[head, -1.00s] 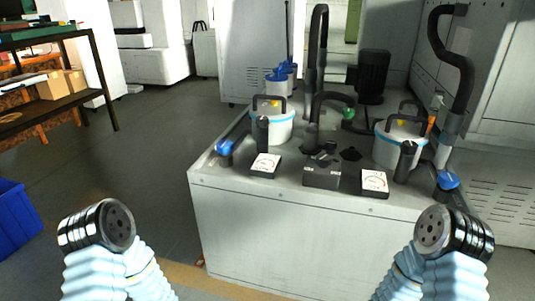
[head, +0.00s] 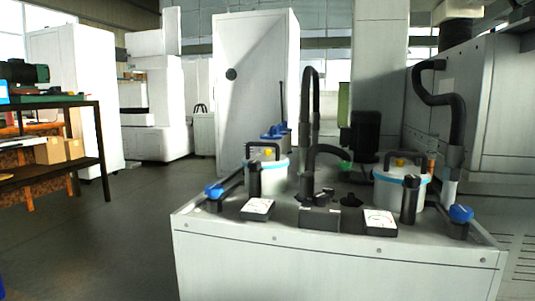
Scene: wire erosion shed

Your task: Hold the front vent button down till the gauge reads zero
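Two gauges with white dials lie on top of a white cabinet (head: 330,265): a left gauge (head: 257,208) and a right gauge (head: 380,221). Their needles are too small to read. A dark grey block (head: 319,217) with small dark parts on top sits between them. Two white pots with blue bands stand behind, a left pot (head: 274,180) and a right pot (head: 390,194), each with a black handle and a yellow part on its lid. I cannot tell which part is the front vent button. Neither of my grippers is in view.
Blue-capped fittings stand at the left (head: 214,191) and right (head: 460,214) corners. Black posts (head: 254,180) (head: 409,200) stand before the pots. Tall black hoses (head: 307,115) (head: 440,98) rise behind. A shelf rack (head: 100,150) is at left; the floor between is clear.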

